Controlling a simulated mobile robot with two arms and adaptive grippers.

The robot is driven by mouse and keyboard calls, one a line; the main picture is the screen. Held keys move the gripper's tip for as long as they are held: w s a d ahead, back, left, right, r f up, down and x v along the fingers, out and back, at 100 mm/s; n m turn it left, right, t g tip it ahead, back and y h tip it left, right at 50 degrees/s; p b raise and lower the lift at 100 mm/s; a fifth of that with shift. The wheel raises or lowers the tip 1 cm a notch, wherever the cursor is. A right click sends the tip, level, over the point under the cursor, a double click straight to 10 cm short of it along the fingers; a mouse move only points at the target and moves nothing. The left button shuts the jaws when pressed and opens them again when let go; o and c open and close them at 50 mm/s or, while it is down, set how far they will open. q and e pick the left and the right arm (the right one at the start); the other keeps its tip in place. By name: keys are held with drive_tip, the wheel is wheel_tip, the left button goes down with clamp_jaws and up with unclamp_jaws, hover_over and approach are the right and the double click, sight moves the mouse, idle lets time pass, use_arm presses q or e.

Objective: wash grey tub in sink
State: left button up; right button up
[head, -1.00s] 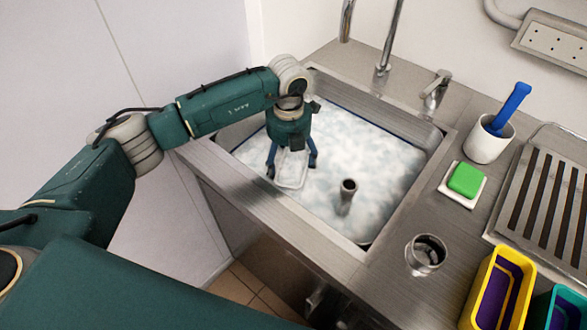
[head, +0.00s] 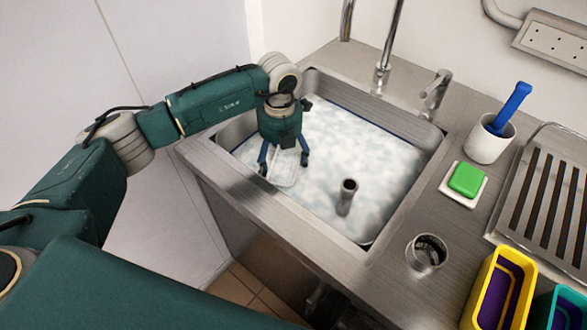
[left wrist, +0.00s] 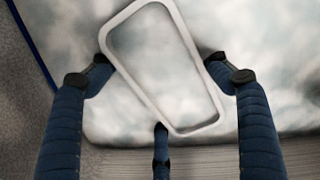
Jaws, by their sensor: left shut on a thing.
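The grey tub (head: 285,174) is pale, with a rounded rectangular rim. It is in the left part of the sink (head: 322,228), at the foamy water (head: 375,165). My left gripper (head: 284,165) points down over the sink and is shut on the tub. In the left wrist view, the tub's rim (left wrist: 194,55) lies slanted between the blue fingers (left wrist: 160,82), with whitish foam showing inside it. How deep the tub sits in the water is hard to tell. My right gripper is not in view.
An upright pipe (head: 346,198) stands in the sink. Taps (head: 434,93) are behind it. On the right counter are a green sponge (head: 467,179), a white cup (head: 488,142) with a blue-handled tool, a metal-rimmed round holder (head: 427,252), a slatted drainer (head: 545,195) and a yellow tub (head: 497,290).

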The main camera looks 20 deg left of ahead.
use_arm(q)
drive_tip(key=shift+d, duration=1.95)
drive_tip(key=shift+r, duration=0.1)
wheel_tip(320, 180, up, 17)
drive_tip(key=p, duration=1)
drive_tip(key=shift+r, duration=0.15)
idle(0.5)
wheel_tip(320, 180, up, 3)
drive_tip(key=shift+p, duration=0.85)
